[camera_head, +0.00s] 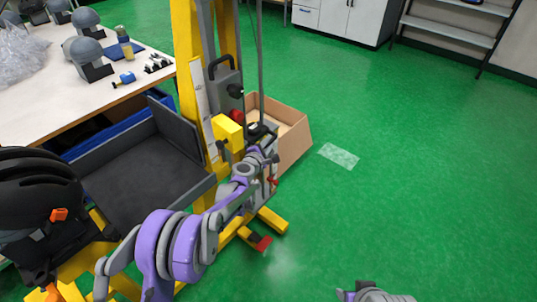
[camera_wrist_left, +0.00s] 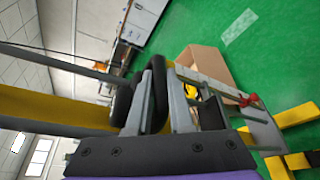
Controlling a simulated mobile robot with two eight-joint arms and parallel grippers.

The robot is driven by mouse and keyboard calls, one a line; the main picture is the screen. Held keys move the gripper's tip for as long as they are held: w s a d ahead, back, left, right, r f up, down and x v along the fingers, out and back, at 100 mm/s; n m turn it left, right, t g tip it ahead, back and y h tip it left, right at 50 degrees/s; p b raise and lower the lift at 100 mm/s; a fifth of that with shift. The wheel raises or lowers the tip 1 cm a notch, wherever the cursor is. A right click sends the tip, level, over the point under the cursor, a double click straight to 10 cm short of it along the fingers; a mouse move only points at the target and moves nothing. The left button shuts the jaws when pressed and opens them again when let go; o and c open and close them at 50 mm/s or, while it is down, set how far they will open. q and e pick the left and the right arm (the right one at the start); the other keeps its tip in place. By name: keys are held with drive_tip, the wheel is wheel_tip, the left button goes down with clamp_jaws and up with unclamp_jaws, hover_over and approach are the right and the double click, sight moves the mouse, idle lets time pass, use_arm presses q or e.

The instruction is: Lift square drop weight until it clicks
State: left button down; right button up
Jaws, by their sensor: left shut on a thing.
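The drop tower (camera_head: 185,60) is a tall yellow frame with slim grey guide rods. My left gripper (camera_head: 262,140) is at the rods, low on the tower, and is shut on the square drop weight, seemingly by its dark handle (camera_wrist_left: 157,90). The weight's grey body (camera_head: 267,194) is partly hidden by my wrist and gripper.
An open cardboard box (camera_head: 293,140) stands on the floor behind the tower. A dark tray (camera_head: 150,170) and a black helmet (camera_head: 38,190) are on the left. A white workbench (camera_head: 40,110) holds several grey headforms.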

use_arm(q)
wheel_tip(320, 180, up, 6)
drive_tip(key=shift+f+p, duration=0.25)
drive_tip(key=shift+p, duration=0.6)
drive_tip(key=c, duration=0.8)
unclamp_jaws()
